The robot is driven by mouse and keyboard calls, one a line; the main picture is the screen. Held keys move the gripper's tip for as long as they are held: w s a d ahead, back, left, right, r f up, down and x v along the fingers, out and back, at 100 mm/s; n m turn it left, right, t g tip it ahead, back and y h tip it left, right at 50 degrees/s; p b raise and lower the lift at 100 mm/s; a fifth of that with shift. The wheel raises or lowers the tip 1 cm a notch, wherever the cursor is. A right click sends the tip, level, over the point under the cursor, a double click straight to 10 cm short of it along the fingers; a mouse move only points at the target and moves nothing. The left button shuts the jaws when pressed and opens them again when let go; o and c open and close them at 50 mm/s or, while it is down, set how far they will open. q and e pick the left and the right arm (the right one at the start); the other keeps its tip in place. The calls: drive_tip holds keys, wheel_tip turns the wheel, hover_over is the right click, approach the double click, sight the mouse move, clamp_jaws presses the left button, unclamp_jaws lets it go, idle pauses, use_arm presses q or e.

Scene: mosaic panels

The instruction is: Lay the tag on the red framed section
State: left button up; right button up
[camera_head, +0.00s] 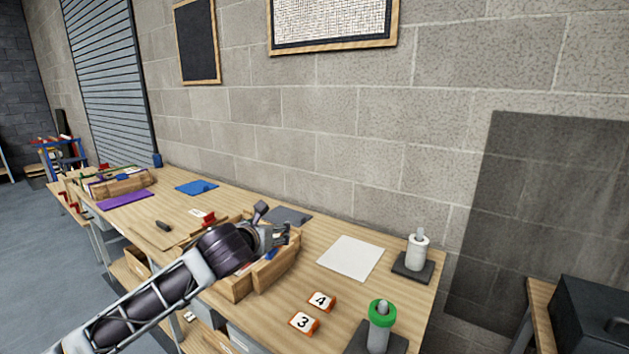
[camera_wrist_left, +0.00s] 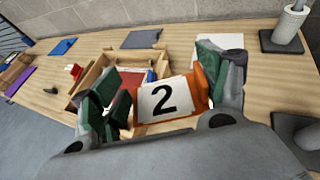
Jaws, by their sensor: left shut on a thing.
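My left gripper (camera_head: 272,236) is shut on a white tag with a black 2 and orange edges (camera_wrist_left: 163,101). In the left wrist view its green-padded fingers (camera_wrist_left: 160,88) stand on either side of the tag. It holds the tag over the near side of a wooden framed box (camera_head: 277,265). A red panel (camera_wrist_left: 131,77) shows inside the wooden frame, just beyond the tag, partly hidden by the left finger. In the head view the arm and gripper hide most of the box. My right gripper is not in view.
Tags 3 (camera_head: 303,321) and 4 (camera_head: 321,301) lie on the table in front. A white sheet (camera_head: 350,257) lies right of the box. Two posts, one with a white roll (camera_head: 417,248) and one with a green ring (camera_head: 381,312), stand at the right end.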

use_arm(q)
drive_tip(key=s+a+f, duration=0.3)
drive_tip(key=s+f, duration=0.2)
drive_tip(key=f, duration=0.5)
drive_tip(key=s+a+f+n+y, duration=0.1)
drive_tip(key=s+a+f, duration=0.2)
drive_tip(key=s+f, duration=0.3)
drive_tip(key=s+a+f+y, duration=0.1)
drive_tip(key=s+a+f, duration=0.3)
drive_tip(key=f, duration=1)
drive_tip(key=shift+s+n, duration=0.4)
drive_tip(key=shift+s, duration=0.25)
drive_tip(key=shift+w+r, duration=0.1)
drive_tip(key=shift+r, duration=0.05)
